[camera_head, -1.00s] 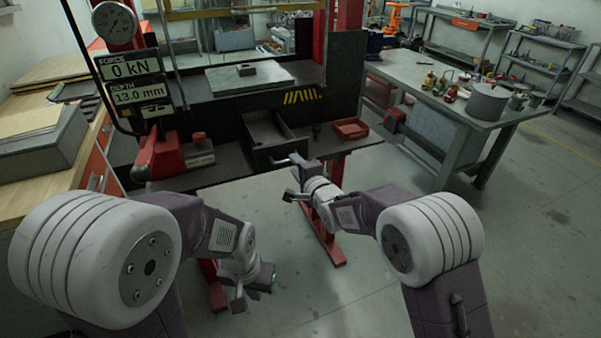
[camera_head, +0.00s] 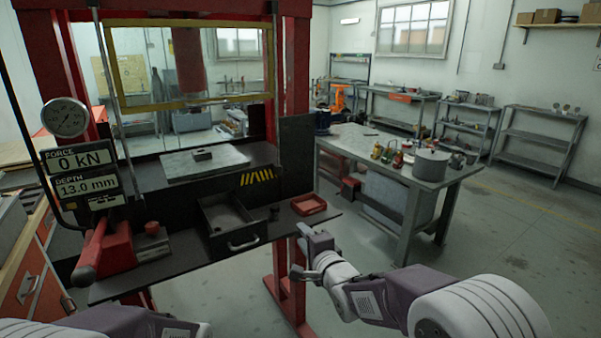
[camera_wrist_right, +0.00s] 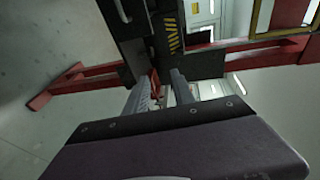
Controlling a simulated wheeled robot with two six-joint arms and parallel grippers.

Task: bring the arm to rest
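My right arm comes in from the lower right of the head view. Its gripper (camera_head: 300,252) is open and empty, in front of the press bench's front edge and to the right of the open drawer. In the right wrist view the two fingers of this gripper (camera_wrist_right: 161,88) stand apart with nothing held between them. My left arm shows only in part along the bottom left edge of the head view, and its gripper is out of the picture.
A red press frame (camera_head: 292,60) with a dark bench stands ahead. An open drawer (camera_head: 235,228), a red tray (camera_head: 309,204) and a red lever (camera_head: 89,252) are at its front. A grey worktable (camera_head: 395,170) stands right. Floor is clear at right.

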